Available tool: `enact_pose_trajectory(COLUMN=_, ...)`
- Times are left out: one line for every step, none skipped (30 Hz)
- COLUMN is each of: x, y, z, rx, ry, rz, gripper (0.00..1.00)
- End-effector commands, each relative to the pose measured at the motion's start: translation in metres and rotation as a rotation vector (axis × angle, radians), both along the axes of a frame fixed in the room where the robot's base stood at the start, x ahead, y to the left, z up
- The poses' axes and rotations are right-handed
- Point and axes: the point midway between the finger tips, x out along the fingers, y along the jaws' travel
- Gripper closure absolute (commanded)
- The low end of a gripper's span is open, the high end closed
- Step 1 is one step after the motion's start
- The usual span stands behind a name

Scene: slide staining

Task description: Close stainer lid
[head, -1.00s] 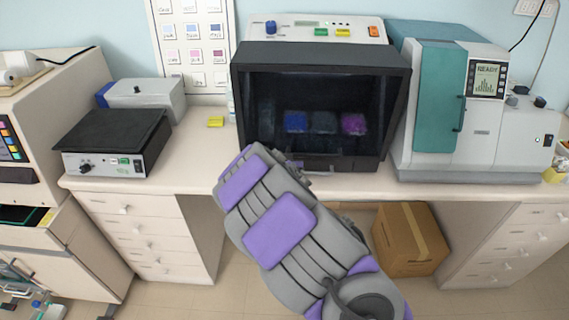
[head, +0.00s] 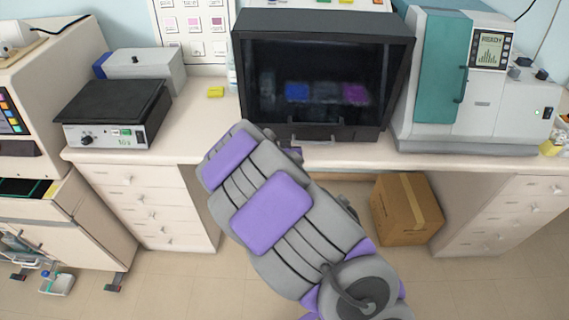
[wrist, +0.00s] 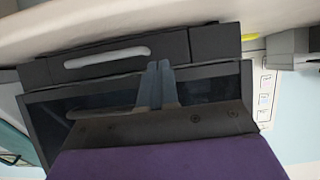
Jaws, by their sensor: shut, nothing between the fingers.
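The stainer (head: 325,22) is a dark box standing at the middle of the counter. Its dark glass lid (head: 270,60) appears to lie down over the front, with blue, grey and purple blocks dimly visible behind it. A handle (head: 315,130) shows low on the front. In the wrist view, the picture is upside down: a pale handle (wrist: 107,57) sits on the lower front panel and a darker handle (wrist: 85,113) on the glass lid. My gripper (wrist: 158,66) is shut and empty in front of the lid's lower edge; contact cannot be told. My arm hides it in the head view.
A white and teal machine (head: 488,110) stands close on the stainer's right. A cardboard box (head: 405,215) is on the floor below.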

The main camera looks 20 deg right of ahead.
Motion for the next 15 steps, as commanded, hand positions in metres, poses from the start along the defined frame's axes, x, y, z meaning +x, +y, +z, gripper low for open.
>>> enact_pose_trajectory(x=-0.009, y=0.001, z=0.001, rx=0.000, ry=0.003, rz=-0.001, gripper=1.00)
enact_pose_trajectory(x=-0.014, y=0.002, z=0.002, rx=0.001, ry=0.003, rz=-0.001, gripper=1.00)
enact_pose_trajectory(x=-0.020, y=0.003, z=0.002, rx=0.002, ry=0.002, rz=0.000, gripper=1.00)
enact_pose_trajectory(x=-0.025, y=0.005, z=0.002, rx=0.003, ry=0.002, rz=0.000, gripper=1.00)
enact_pose_trajectory(x=-0.030, y=0.006, z=0.002, rx=0.003, ry=0.003, rz=-0.001, gripper=1.00)
enact_pose_trajectory(x=-0.036, y=0.008, z=0.002, rx=0.003, ry=0.002, rz=-0.001, gripper=1.00)
enact_pose_trajectory(x=-0.041, y=0.010, z=0.002, rx=0.002, ry=0.001, rz=-0.001, gripper=1.00)
enact_pose_trajectory(x=-0.043, y=0.011, z=0.001, rx=0.002, ry=-0.001, rz=-0.002, gripper=1.00)
enact_pose_trajectory(x=-0.042, y=0.011, z=0.000, rx=0.001, ry=-0.007, rz=-0.006, gripper=1.00)
enact_pose_trajectory(x=-0.043, y=0.011, z=0.000, rx=0.001, ry=-0.008, rz=-0.010, gripper=1.00)
enact_pose_trajectory(x=-0.044, y=0.012, z=0.000, rx=-0.001, ry=-0.008, rz=-0.011, gripper=1.00)
enact_pose_trajectory(x=-0.046, y=0.012, z=0.000, rx=-0.002, ry=-0.009, rz=-0.012, gripper=1.00)
enact_pose_trajectory(x=-0.047, y=0.013, z=0.000, rx=-0.003, ry=-0.009, rz=-0.012, gripper=1.00)
enact_pose_trajectory(x=-0.048, y=0.013, z=0.000, rx=-0.003, ry=-0.010, rz=-0.012, gripper=1.00)
enact_pose_trajectory(x=-0.050, y=0.014, z=0.001, rx=-0.005, ry=-0.010, rz=-0.013, gripper=1.00)
